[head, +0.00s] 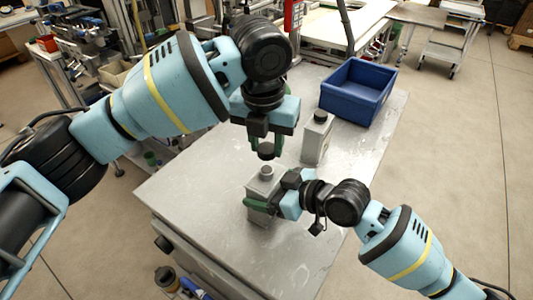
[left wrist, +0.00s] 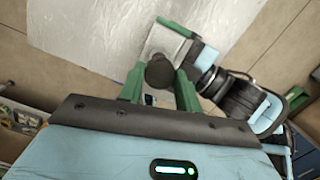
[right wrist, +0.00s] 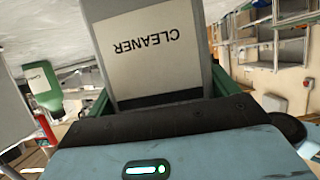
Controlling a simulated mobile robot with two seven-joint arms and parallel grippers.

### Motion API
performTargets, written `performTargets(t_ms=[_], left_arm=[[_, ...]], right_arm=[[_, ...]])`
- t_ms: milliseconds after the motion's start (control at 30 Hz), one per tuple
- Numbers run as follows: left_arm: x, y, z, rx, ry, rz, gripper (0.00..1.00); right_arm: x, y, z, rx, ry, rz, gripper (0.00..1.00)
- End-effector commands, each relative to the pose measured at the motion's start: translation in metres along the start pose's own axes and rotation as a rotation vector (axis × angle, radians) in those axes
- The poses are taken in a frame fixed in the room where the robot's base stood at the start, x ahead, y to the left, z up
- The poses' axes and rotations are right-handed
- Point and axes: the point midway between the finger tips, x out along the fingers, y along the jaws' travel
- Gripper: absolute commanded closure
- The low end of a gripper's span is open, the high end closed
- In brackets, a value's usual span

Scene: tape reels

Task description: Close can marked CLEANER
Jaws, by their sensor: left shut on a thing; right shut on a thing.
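The grey can marked CLEANER (head: 263,187) stands on the metal table, its open neck facing up. Its label shows upside down in the right wrist view (right wrist: 150,45). My right gripper (head: 265,203) is shut on the can's body from the right. My left gripper (head: 266,145) is above the can, pointing down, shut on a black cap (head: 266,153). The cap also shows between the green fingers in the left wrist view (left wrist: 159,73). In the head view a small gap shows between cap and neck. The left wrist view cannot tell that gap.
A second grey can (head: 315,142) with a black cap stands behind and to the right, close to my left gripper. A blue crate (head: 340,105) sits at the table's far right corner. The table's left and front areas (head: 210,190) are clear.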

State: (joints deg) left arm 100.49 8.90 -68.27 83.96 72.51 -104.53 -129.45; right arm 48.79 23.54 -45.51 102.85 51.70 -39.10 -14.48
Motion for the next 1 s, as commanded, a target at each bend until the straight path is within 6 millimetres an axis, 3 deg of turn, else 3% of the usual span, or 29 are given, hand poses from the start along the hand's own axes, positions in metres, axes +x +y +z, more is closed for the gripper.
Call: performTargets(t_ms=[200, 733, 1000], left_arm=[[0.026, 0.0, -0.003, 0.0, 0.0, 0.001, 0.87], [0.027, 0.0, -0.003, 0.0, -0.002, 0.0, 0.87], [0.039, 0.0, -0.005, -0.007, 0.0, 0.0, 0.87]], right_arm=[[0.0, 0.0, 0.0, 0.001, 0.0, 0.0, 0.55], [0.0, 0.0, 0.0, 0.001, -0.001, 0.0, 0.55], [0.0, 0.0, 0.0, 0.001, -0.001, 0.0, 0.55]])
